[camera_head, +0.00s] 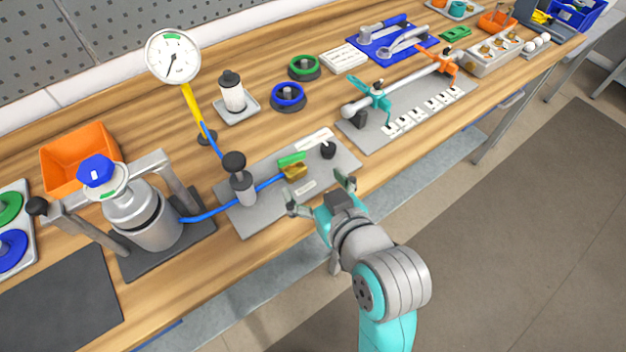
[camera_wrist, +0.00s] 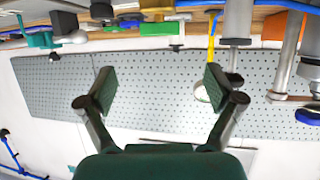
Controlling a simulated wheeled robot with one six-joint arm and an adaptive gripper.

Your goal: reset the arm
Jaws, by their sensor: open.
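My gripper (camera_head: 321,198) is open and empty. In the head view it is at the front edge of the bench, in front of the grey plate (camera_head: 253,216) that carries a green-handled brass valve (camera_head: 293,170) on a blue hose. My teal and grey arm reaches up to it from the bottom right. In the wrist view the two fingers (camera_wrist: 158,92) stand wide apart with nothing between them. That view is upside down and looks toward the pegboard (camera_wrist: 150,75) behind the bench.
A metal vessel with a blue knob (camera_head: 96,172) stands at left beside an orange bin (camera_head: 78,155). A pressure gauge (camera_head: 173,57) rises behind the plate. A rail fixture (camera_head: 405,110) lies to the right of the plate. The floor (camera_head: 520,230) right of my arm is clear.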

